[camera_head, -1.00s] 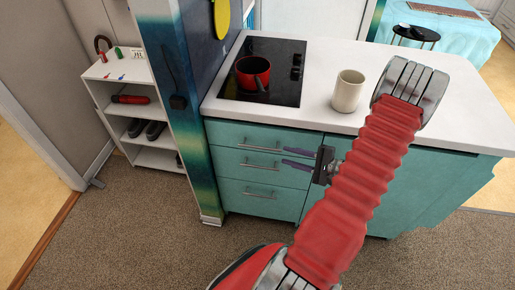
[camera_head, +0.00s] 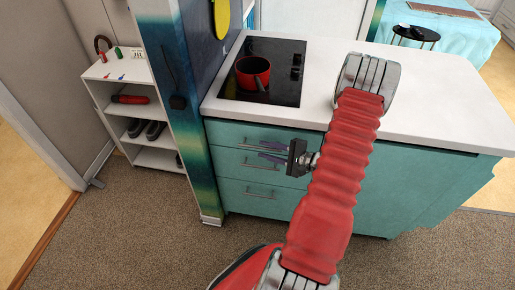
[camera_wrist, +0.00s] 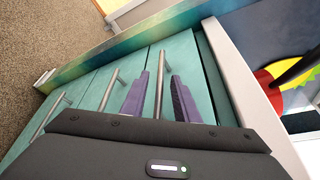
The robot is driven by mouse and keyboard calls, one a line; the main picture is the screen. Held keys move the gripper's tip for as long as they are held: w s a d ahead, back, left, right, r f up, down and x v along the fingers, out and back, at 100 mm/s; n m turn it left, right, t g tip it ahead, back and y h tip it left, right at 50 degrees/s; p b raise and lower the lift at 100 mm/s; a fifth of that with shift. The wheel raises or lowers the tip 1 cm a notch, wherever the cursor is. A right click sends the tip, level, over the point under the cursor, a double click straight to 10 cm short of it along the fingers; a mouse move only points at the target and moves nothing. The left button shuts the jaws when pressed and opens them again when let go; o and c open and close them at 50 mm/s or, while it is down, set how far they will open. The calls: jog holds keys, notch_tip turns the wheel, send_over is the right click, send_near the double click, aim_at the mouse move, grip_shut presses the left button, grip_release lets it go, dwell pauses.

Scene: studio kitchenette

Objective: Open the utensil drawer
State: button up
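The teal cabinet has a stack of drawers with bar handles; none bears a readable utensil label. The top drawer (camera_head: 232,132) is closed, and its handle (camera_wrist: 161,70) shows in the wrist view. My gripper (camera_head: 264,151) is in front of the upper drawers. Its purple fingers are open, one on each side of the top handle in the wrist view (camera_wrist: 158,82). I cannot tell whether they touch the handle. The middle drawer's handle (camera_wrist: 110,90) is outside the fingers. The lower drawer (camera_head: 235,195) is closed too.
A red pot (camera_head: 252,73) stands on the black hob (camera_head: 285,60) above the drawers. A blue-green partition (camera_head: 195,120) stands left of the cabinet. A white shelf (camera_head: 92,76) is farther left. The carpet (camera_head: 130,230) in front is clear.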

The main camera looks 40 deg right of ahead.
aim_at(258, 147)
jog(key=shift+x, duration=2)
grip_shut()
jog(key=shift+s+a+f, duration=0.1)
jog(key=shift+a, duration=0.05)
jog(key=shift+s, duration=0.1)
